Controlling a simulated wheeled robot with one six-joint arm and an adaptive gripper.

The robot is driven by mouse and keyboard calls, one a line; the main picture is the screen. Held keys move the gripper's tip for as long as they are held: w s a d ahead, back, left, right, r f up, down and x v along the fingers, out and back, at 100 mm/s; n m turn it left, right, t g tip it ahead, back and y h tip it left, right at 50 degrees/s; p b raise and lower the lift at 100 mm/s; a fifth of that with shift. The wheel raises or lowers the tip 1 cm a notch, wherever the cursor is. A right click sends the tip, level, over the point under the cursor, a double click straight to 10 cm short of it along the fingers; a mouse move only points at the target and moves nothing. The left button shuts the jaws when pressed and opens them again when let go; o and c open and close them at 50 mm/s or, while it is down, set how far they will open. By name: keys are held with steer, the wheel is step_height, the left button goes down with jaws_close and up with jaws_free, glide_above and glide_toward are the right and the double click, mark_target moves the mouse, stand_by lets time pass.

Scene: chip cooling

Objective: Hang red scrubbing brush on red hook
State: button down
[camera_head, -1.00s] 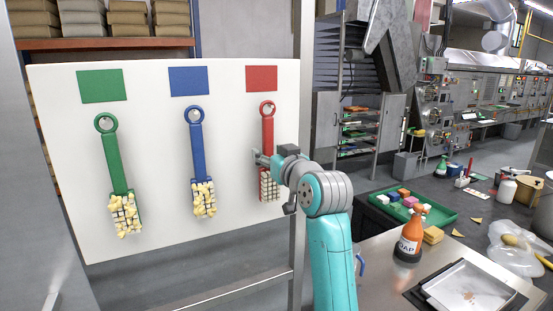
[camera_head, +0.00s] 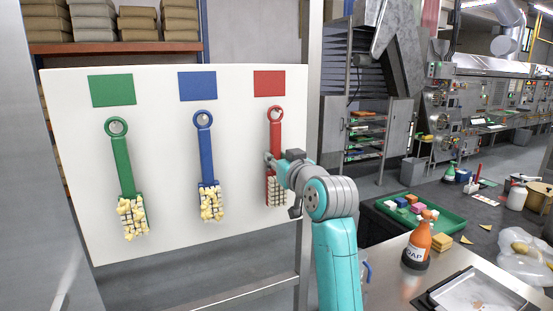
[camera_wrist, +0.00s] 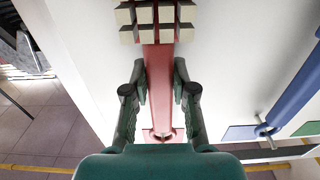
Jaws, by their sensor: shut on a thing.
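The red scrubbing brush (camera_head: 275,132) hangs ring up against the white board (camera_head: 180,245), below a red square (camera_head: 269,83). Its pale bristles (camera_head: 276,192) point down. My gripper (camera_head: 268,160) is at the board and shut on the middle of the red handle. In the wrist view the red handle (camera_wrist: 159,70) lies between the fingers of my gripper (camera_wrist: 160,88), and its ring (camera_wrist: 160,135) shows partly behind my gripper body. The red hook is too small and hidden to make out, so I cannot tell whether the ring is around it.
A blue brush (camera_head: 206,150) and a green brush (camera_head: 123,165) hang to the left on the same board, with blue and green squares above. An orange soap bottle (camera_head: 417,245), a green tray (camera_head: 450,222) and a metal tray (camera_head: 480,290) are on the right-hand table.

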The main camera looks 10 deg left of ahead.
stand_by(0.4)
steer(key=c, duration=0.9)
jaws_free()
steer(key=shift+o, duration=0.2)
steer(key=v, duration=1.2)
steer(key=s+d+f+m+h, duration=0.2)
steer(key=d+f, duration=0.1)
steer(key=f, duration=0.7)
steer(key=s+d+f+m+h, duration=0.1)
steer(key=d+f, duration=0.3)
steer(key=f, duration=0.7)
steer(key=s+d+f+m+t+h, duration=0.1)
steer(key=s+d+f+h, duration=0.1)
steer(key=s+d+f, duration=0.4)
steer(key=s+d+f+m+h, duration=0.1)
steer(key=s+d+f, duration=0.1)
steer(key=s+f, duration=0.65)
steer(key=s+d+f+m+h, duration=0.1)
steer(key=s+d+f, duration=0.2)
steer(key=s+f, duration=0.35)
steer(key=s+d+f+m+h, duration=0.1)
steer(key=s+d+f+h, duration=0.15)
steer(key=s, duration=0.75)
steer(key=s+d+r, duration=0.1)
steer(key=s, duration=0.8)
steer(key=s+d+r+g, duration=0.1)
steer(key=s+d+r, duration=0.1)
steer(key=s, duration=0.7)
steer(key=shift+s, duration=0.4)
